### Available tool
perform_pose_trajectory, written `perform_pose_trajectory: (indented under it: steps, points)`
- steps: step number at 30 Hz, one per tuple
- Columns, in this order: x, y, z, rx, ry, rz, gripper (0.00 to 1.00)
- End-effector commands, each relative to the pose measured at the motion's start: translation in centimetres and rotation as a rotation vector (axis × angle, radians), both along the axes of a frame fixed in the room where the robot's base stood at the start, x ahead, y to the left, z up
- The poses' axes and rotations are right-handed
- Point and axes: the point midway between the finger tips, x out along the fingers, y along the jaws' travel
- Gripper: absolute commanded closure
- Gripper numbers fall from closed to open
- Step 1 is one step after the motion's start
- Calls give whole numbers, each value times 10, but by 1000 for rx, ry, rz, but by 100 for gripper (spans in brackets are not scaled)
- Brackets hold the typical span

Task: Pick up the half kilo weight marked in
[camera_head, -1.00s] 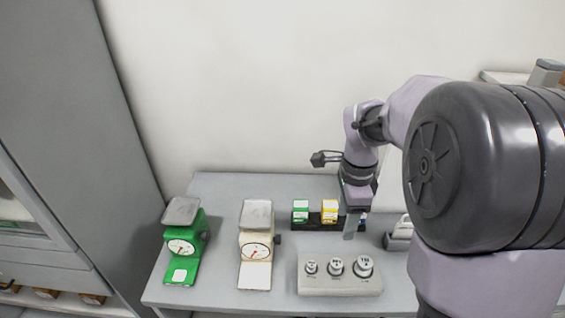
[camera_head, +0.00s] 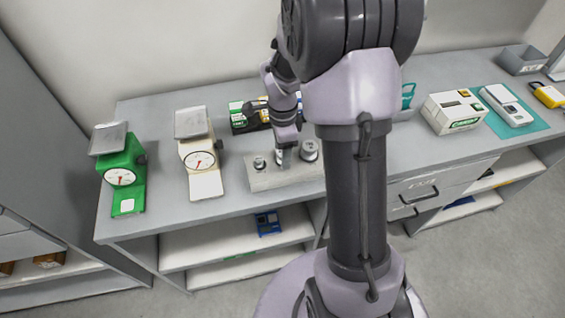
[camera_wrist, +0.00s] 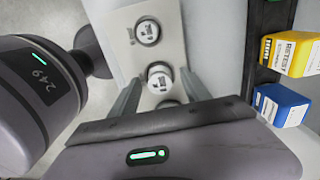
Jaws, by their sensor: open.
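A pale grey block (camera_head: 262,184) on the table holds three metal weights in a row, from a small one (camera_head: 259,163) at the left to a large one (camera_head: 309,150) at the right. Their markings are too small to read. My gripper (camera_wrist: 160,77) is open in the wrist view, its fingers on either side of the middle weight (camera_wrist: 160,75). It is empty, and contact with that weight cannot be told. The small weight shows above it in the wrist view (camera_wrist: 147,32). The large weight is mostly hidden behind my gripper there. In the head view my gripper partly covers the middle weight.
A green scale (camera_head: 122,170) and a cream scale (camera_head: 200,156) stand left of the block. Yellow (camera_wrist: 288,52) and blue (camera_wrist: 281,103) boxes stand close behind it. A white device (camera_head: 453,112) stands farther right. Open shelves are below the table.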

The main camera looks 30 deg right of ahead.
Motion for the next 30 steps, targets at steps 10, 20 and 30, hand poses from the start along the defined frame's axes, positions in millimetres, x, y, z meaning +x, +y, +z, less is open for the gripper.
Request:
perform_pose_trajectory:
  steps: [10, 20, 30]
  points:
    - [0, 0, 2, 0, -1, 0, 86]
    - [0, 0, 2, 0, -1, 0, 100]
    - [0, 0, 2, 0, -1, 0, 100]
